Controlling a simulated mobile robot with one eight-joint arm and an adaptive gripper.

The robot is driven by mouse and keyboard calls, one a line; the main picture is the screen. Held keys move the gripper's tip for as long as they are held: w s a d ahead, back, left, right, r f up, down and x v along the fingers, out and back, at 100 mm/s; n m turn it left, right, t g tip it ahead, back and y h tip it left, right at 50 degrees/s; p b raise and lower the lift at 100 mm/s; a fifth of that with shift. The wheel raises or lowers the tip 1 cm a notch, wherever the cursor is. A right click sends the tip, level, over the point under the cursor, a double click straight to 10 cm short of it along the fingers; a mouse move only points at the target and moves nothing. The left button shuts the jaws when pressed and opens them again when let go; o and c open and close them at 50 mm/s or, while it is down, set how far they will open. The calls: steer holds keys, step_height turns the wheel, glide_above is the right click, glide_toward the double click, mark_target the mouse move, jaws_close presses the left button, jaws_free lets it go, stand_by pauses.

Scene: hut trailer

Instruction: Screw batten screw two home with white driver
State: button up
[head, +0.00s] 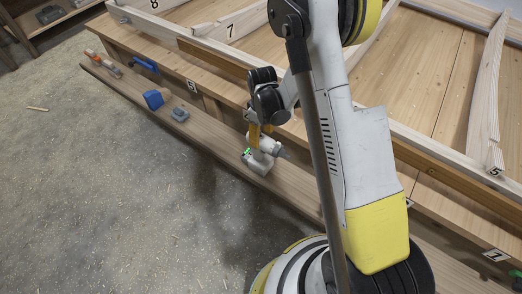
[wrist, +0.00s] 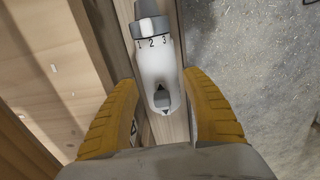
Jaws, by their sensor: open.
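The white driver (head: 264,146) lies on the long wooden ledge along the front of the bench, with a grey and green base toward the floor side. In the wrist view the driver's white body (wrist: 155,70) runs up the middle, with a grey collar marked 1 2 3 and a grey switch. My gripper (head: 258,132) is over the driver, pointing down. In the wrist view my gripper's yellow fingers (wrist: 158,82) stand apart on either side of the body, and a gap shows at the right finger. I cannot make out batten screw two in either view.
On the ledge (head: 215,140) to the left are a grey item (head: 180,114), a blue item (head: 153,99), a blue-handled tool (head: 145,66) and an orange-and-grey tool (head: 92,54). The bench carries pale timber framing (head: 425,150) with number labels. The floor (head: 110,190) in front is open, with scattered shavings.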

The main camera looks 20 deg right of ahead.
steer(key=b, duration=0.4)
glide_above(260, 163)
steer(key=w+d, duration=0.1)
steer(key=w, duration=0.1)
step_height(260, 163, down, 9)
steer(key=shift+s+r, duration=0.15)
steer(key=shift+r, duration=0.15)
jaws_close()
